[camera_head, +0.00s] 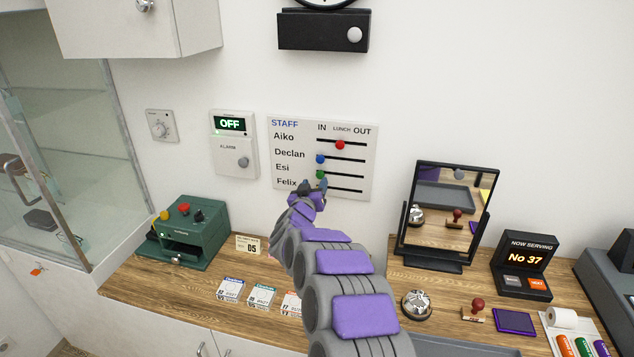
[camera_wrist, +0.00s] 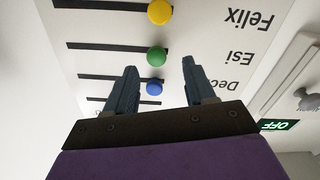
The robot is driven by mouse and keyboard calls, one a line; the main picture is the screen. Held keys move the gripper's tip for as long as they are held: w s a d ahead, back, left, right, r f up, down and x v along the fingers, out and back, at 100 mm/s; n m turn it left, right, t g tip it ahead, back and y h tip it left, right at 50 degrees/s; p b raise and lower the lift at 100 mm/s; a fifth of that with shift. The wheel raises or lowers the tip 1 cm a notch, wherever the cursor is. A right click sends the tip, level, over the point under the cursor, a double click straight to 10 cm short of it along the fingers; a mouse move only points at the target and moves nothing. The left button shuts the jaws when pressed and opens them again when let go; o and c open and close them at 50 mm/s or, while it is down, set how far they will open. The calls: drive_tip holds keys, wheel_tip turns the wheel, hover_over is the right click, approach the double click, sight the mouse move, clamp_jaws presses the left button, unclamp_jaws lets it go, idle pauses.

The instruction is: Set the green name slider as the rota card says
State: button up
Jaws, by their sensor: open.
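The white STAFF board (camera_head: 359,180) on the wall has name rows with slots running from IN through LUNCH to OUT. The green knob (camera_head: 320,174) in Esi's row is at the IN end. It also shows in the upside-down wrist view (camera_wrist: 157,56). The blue knob (camera_head: 320,159) is at IN, the red knob (camera_head: 340,145) at LUNCH. Felix's yellow knob (camera_wrist: 159,11) is at IN, hidden in the head view. My gripper (camera_head: 314,186) is open and empty before the lower rows; its fingertips (camera_wrist: 159,65) flank the green and blue knobs in view. I cannot identify the rota card.
An alarm panel (camera_head: 234,145) reading OFF and a dial (camera_head: 161,126) are left of the board. A mirror (camera_head: 447,256) and bell (camera_head: 416,304) stand right.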

sight(319, 176)
drive_tip(key=shift+w+d, duration=0.3)
drive_tip(key=shift+w, duration=0.6)
drive_tip(key=shift+w+d, duration=0.2)
drive_tip(key=shift+w, duration=0.4)
drive_tip(key=shift+w+r+b, duration=0.1)
drive_tip(key=shift+w+b, duration=0.2)
drive_tip(key=shift+w, duration=0.1)
clamp_jaws()
